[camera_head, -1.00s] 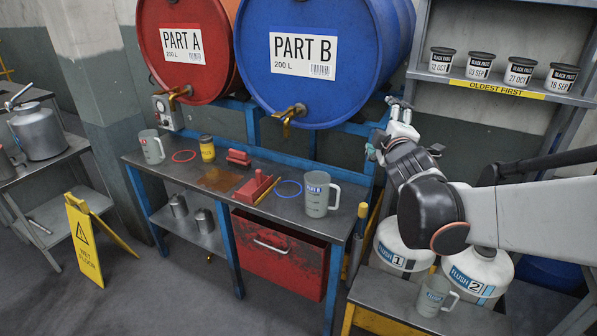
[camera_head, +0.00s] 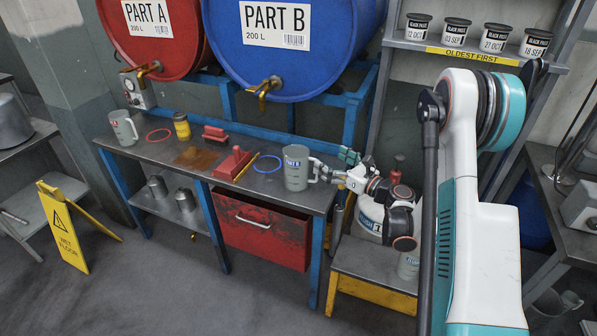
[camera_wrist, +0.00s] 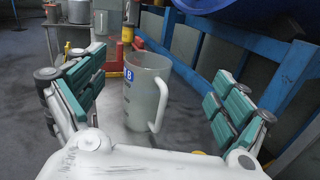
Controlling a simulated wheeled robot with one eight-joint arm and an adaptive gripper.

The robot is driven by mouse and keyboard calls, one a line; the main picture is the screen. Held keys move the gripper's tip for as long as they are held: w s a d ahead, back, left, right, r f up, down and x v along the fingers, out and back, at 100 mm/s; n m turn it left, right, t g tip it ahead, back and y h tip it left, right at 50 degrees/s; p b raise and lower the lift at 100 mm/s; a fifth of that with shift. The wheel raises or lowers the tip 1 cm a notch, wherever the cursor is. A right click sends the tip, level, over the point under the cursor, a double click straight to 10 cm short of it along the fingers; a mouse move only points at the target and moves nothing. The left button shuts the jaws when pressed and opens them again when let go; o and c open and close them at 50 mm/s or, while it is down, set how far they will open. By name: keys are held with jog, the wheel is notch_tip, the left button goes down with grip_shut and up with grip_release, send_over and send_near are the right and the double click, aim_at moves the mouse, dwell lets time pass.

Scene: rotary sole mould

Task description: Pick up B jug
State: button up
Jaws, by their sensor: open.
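The B jug (camera_head: 296,168) is a grey, translucent jug with a blue label. It stands upright at the right end of the workbench, its handle towards my gripper. It also shows in the wrist view (camera_wrist: 143,95), with its handle on the right side. My gripper (camera_head: 334,168) is at bench-top height just right of the jug. In the wrist view its teal-padded fingers are spread wide, with the jug ahead between them. The fingers do not appear to touch the jug.
On the workbench (camera_head: 143,158), a blue ring (camera_head: 266,163) and a red block (camera_head: 232,163) lie left of the jug. The Part B drum (camera_head: 285,60) and its brass tap (camera_head: 264,93) are above. A flush container (camera_head: 370,218) stands on a low stand at right.

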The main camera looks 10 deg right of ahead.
aim_at(302, 170)
jog(key=shift+n+g, duration=0.4)
jog(key=shift+n, duration=0.2)
jog(key=shift+s+a+f+b+x, duration=0.15)
jog(key=shift+f+b+x, duration=0.3)
jog(key=shift+x, duration=1.8)
jog(key=shift+s+a+f+b+x, duration=0.1)
jog(key=shift+a+f+b+x, duration=0.3)
jog(key=shift+x, duration=1.8)
jog(key=shift+s+d+f+b+x, duration=0.1)
jog(key=shift+f+b+x, duration=0.4)
jog(key=shift+x, duration=1.75)
jog(key=shift+s+f, duration=0.1)
jog(key=c, duration=1.5)
jog(key=shift+p, duration=0.3)
